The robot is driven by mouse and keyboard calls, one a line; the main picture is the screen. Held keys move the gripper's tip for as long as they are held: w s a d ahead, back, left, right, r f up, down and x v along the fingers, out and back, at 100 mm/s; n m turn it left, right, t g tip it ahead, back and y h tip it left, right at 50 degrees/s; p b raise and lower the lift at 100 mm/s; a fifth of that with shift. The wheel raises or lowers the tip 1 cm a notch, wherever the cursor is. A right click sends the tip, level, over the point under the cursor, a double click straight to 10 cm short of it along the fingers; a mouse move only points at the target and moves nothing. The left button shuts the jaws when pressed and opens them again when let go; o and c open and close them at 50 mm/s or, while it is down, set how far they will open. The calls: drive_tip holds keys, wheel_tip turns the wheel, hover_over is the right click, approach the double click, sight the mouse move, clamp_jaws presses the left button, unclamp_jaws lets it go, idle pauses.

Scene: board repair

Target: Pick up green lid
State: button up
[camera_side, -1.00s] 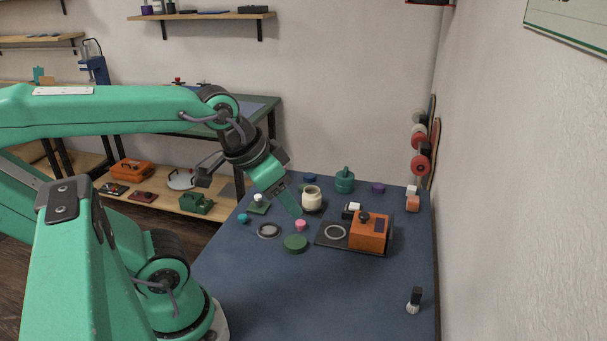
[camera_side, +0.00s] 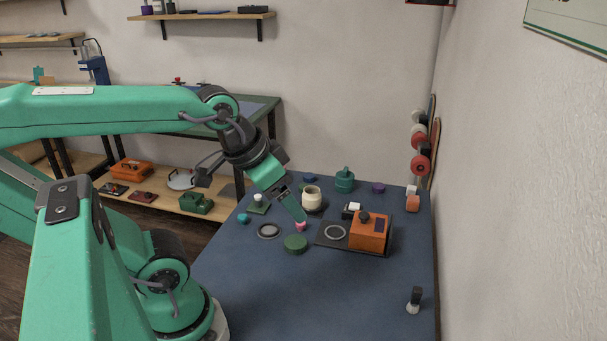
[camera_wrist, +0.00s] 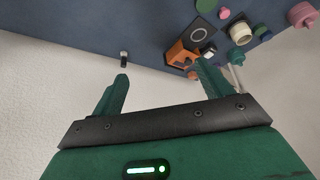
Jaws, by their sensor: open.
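The green lid (camera_side: 295,243) is a flat dark green disc lying on the blue table mat, left of the orange box. It seems to show at the top edge of the camera_wrist view (camera_wrist: 206,5), partly cut off. My gripper (camera_side: 302,220) points down and right, its tip above and behind the lid in the side view, near a small pink piece (camera_side: 300,227) that it partly covers. The two green fingers are spread apart in the wrist view (camera_wrist: 162,70), with nothing between them. The gripper is apart from the lid.
An orange box (camera_side: 369,231) stands on a dark plate with a ring (camera_side: 335,232). Another ring (camera_side: 268,231) lies left of the lid. A cream jar (camera_side: 312,198) and a teal jar (camera_side: 345,181) stand behind. The table's front is mostly clear.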

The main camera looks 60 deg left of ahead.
drive_tip(key=g, duration=0.5)
approach(295, 242)
drive_tip(key=shift+w+d+f, duration=0.2)
drive_tip(key=shift+d, duration=0.1)
drive_tip(key=shift+a+f+g, duration=0.15)
drive_tip(key=shift+f+g, duration=0.1)
drive_tip(key=shift+g, duration=0.05)
drive_tip(key=shift+f, duration=1.3)
drive_tip(key=shift+w+a+f, duration=0.1)
drive_tip(key=shift+a+f, duration=0.05)
drive_tip(key=shift+f, duration=2.45)
